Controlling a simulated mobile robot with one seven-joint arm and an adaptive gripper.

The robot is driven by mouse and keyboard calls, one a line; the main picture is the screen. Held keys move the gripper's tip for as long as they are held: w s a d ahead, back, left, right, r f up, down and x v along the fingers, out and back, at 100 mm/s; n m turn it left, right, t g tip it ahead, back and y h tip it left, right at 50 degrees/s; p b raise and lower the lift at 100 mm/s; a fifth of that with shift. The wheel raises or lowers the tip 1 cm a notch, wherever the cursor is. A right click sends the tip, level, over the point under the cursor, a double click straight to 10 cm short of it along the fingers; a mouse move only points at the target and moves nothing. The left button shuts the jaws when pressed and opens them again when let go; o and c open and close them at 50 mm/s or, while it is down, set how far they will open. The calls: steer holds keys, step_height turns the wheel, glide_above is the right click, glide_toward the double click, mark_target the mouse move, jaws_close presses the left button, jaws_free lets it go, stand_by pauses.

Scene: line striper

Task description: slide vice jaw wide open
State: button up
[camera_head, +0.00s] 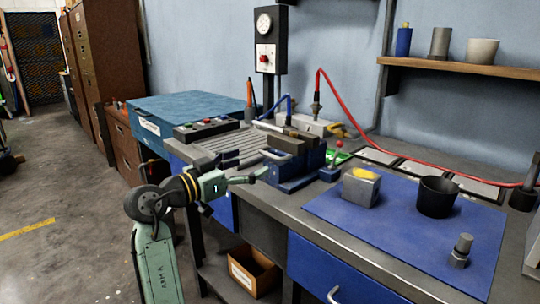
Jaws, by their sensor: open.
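The vice (296,167) is blue with dark grey jaws and stands at the front edge of the workbench, left of the blue mat. The block-like jaw part (292,143) on its top is dark. From this angle I cannot tell how far apart the jaws are. My gripper (253,164) is open and reaches in from the left, just left of the vice at about the height of its body. I see nothing between its fingers. I cannot tell whether the lower fingertip touches the vice.
A blue mat (325,206) on the right holds a grey block (361,188) with a yellow top, a black cup (437,197) and a bolt-like metal piece (461,251). A cardboard box (253,273) sits below.

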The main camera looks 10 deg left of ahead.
mark_target(268, 156)
steer(key=p+x, duration=0.1)
steer(key=x, duration=0.7)
steer(key=shift+p, duration=0.4)
steer(key=c, duration=1.4)
steer(key=b+v, duration=0.2)
steer(key=v, duration=0.4)
steer(key=shift+s+a+f, duration=0.15)
steer(key=shift+s, duration=0.05)
steer(key=o, duration=1.4)
steer(key=shift+s, duration=0.1)
steer(key=shift+a, duration=0.15)
